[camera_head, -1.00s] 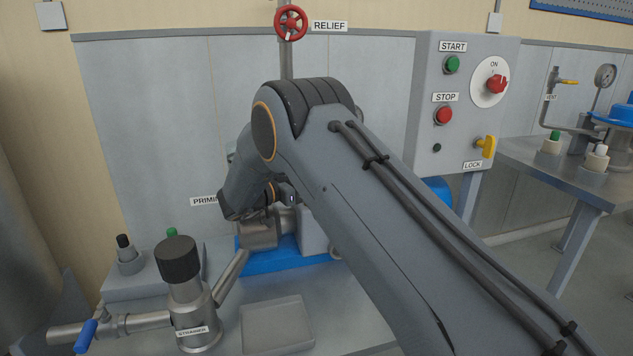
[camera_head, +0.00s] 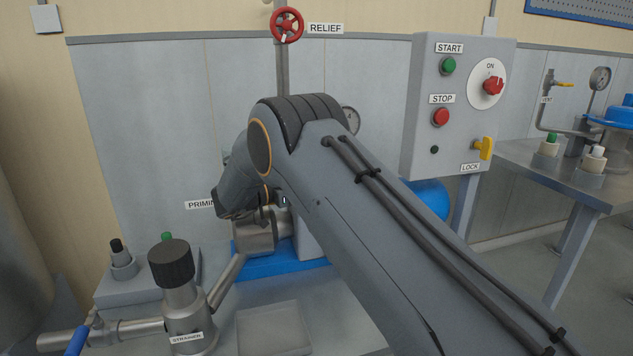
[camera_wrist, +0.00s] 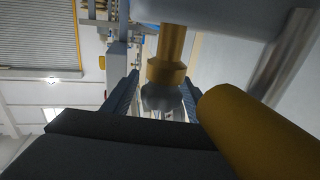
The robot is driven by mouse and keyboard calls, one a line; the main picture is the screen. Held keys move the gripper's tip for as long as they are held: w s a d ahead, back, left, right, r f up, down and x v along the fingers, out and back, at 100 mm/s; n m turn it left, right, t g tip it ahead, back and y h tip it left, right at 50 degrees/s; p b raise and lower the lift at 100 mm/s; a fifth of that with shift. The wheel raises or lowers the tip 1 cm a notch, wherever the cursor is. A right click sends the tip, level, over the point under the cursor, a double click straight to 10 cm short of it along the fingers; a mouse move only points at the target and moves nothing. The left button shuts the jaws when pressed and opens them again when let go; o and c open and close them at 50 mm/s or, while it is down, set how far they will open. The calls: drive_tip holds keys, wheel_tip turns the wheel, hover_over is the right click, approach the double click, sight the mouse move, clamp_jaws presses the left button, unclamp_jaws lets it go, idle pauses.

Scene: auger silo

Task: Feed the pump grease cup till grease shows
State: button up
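In the wrist view, a brass fitting (camera_wrist: 168,68) hangs with a rounded dark grey cap (camera_wrist: 161,96) at its lower end; it looks like the grease cup. My gripper (camera_wrist: 158,88) has its two dark fingers apart, one on each side of the cap. A thin gap seems to show on the left; contact on the right cannot be told. No grease is visible. In the head view, my arm hides my fingers and the cup. The pump (camera_head: 254,234) with its blue base (camera_head: 265,267) is partly behind my wrist.
A thick brass-yellow cylinder (camera_wrist: 255,130) lies close on the right in the wrist view. The strainer (camera_head: 183,300) stands left of my arm. The red relief wheel (camera_head: 287,25) is above, the control box (camera_head: 460,105) to the right. An empty shallow tray (camera_head: 273,328) lies in front.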

drive_tip(key=shift+r, duration=0.1)
wheel_tip(320, 180, up, 10)
idle(0.6)
